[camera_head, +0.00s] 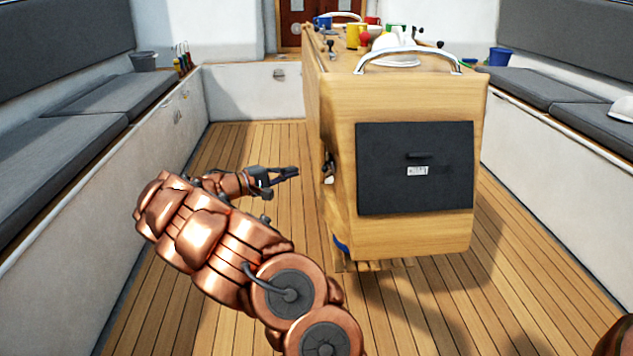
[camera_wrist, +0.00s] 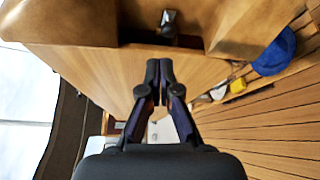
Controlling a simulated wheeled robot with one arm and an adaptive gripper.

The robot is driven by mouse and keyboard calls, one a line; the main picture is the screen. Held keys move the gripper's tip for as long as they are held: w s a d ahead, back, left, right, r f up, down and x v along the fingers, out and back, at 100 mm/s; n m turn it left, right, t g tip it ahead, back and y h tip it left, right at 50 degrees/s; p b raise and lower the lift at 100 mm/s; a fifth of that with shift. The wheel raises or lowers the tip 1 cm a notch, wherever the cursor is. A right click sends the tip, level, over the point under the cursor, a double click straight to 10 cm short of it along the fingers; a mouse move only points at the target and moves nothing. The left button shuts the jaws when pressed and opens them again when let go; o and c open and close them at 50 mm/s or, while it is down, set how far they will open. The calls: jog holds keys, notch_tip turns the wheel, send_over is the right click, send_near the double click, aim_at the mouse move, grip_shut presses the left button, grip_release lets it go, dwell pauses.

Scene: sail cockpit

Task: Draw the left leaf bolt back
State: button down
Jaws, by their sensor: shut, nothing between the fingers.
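The wooden cockpit table (camera_head: 405,235) stands in the middle of the deck. A small metallic fitting (camera_head: 328,172), which looks like the left leaf bolt, sits in a dark opening on the table's left side. It also shows in the wrist view (camera_wrist: 169,22) as a grey piece in a dark slot beyond my fingertips. How far the bolt is drawn cannot be told. My gripper (camera_head: 296,172) is shut and empty to the left of the opening, pointing toward it. In the wrist view my fingertips (camera_wrist: 159,68) are together, apart from the bolt.
Cushioned benches (camera_head: 60,145) line both sides. Mugs, including a yellow one (camera_head: 353,36), and other items crowd the tabletop behind a white rail (camera_head: 408,52). A dark panel (camera_head: 415,167) covers the table's front. A blue object (camera_wrist: 275,52) lies low by the table. The left deck is clear.

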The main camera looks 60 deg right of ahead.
jog(key=shift+w+d+f+t, duration=0.15)
jog(key=shift+w+f, duration=0.1)
jog(key=shift+f, duration=0.2)
jog(key=shift+w+d+f+t, duration=0.1)
jog(key=shift+w+f+t, duration=0.1)
jog(key=shift+f, duration=0.2)
jog(key=b, duration=0.2)
send_near(330, 164)
jog(key=x, duration=0.5)
jog(key=shift+f, duration=0.1)
